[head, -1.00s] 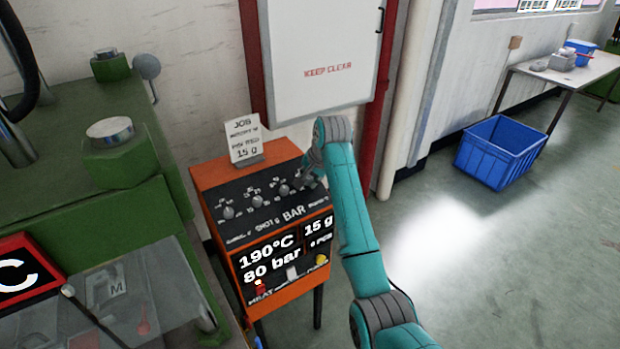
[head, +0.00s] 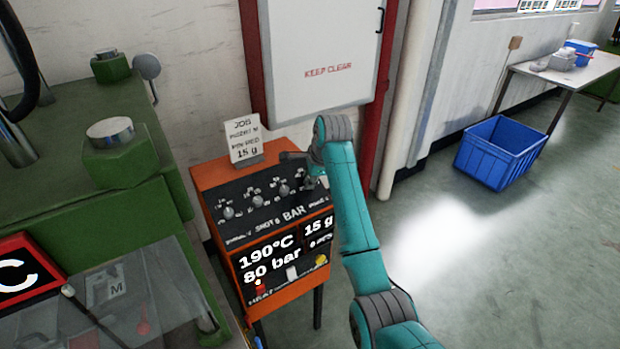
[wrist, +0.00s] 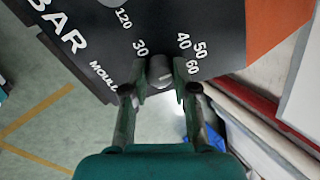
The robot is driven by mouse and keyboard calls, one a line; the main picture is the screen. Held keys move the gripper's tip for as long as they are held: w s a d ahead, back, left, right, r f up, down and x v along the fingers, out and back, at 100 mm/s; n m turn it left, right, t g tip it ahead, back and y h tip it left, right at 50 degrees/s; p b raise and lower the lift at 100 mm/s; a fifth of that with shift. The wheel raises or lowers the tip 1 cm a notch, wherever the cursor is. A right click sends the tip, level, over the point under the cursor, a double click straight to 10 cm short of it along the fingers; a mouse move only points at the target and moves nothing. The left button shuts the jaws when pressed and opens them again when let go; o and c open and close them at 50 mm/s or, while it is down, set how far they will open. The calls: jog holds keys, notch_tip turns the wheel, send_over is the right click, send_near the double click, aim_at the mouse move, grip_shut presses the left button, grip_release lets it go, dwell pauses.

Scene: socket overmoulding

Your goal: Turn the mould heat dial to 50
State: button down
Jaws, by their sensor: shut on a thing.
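The mould heat dial (wrist: 160,70) is a small grey knob at the right end of the dark sloped panel. In the wrist view the numbers 30, 40, 50 and 60 stand around it, with part of a "MOULD" label to the left. My gripper (wrist: 158,88) has one finger on each side of the knob and is shut on it. I cannot tell which number the knob points to. In the head view my gripper (head: 312,180) is at the panel's right end, and my teal arm and wrist hide most of the dial.
The orange control box (head: 207,174) has several other knobs, including one at the left (head: 228,212). Its display (head: 275,255) reads 190°C, 80 bar and 15 g. A job card (head: 243,139) stands on top. A green machine (head: 110,215) is at the left; a blue crate (head: 497,152) is on the floor.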

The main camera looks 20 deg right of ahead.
jog(key=shift+m, duration=0.6)
jog(key=c, duration=0.9)
grip_release()
jog(key=shift+r, duration=0.1)
jog(key=v, duration=1.1)
jog(key=shift+s+r, duration=0.2)
jog(key=shift+r, duration=0.15)
